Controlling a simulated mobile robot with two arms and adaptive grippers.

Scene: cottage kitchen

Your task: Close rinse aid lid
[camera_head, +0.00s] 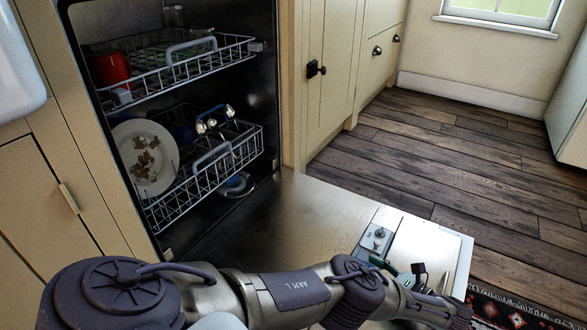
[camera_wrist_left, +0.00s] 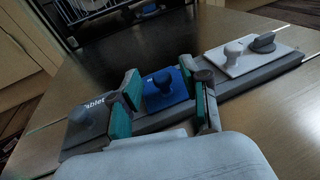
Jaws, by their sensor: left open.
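The dispenser strip (camera_wrist_left: 150,119) on the lowered dishwasher door has several parts. I can read no rinse aid label. My left gripper (camera_wrist_left: 161,80) is open, its teal-padded fingers on either side of the blue lid. I cannot tell whether they touch it or whether that lid is fully down. In the head view my left arm partly hides the dispenser (camera_head: 376,238). My right gripper is not in view.
The dishwasher door (camera_head: 300,222) lies open and flat. The upper rack (camera_head: 185,68) holds a red item; the lower rack (camera_head: 205,170) holds a dirty plate (camera_head: 146,157). Cabinets (camera_head: 335,75) stand behind the door.

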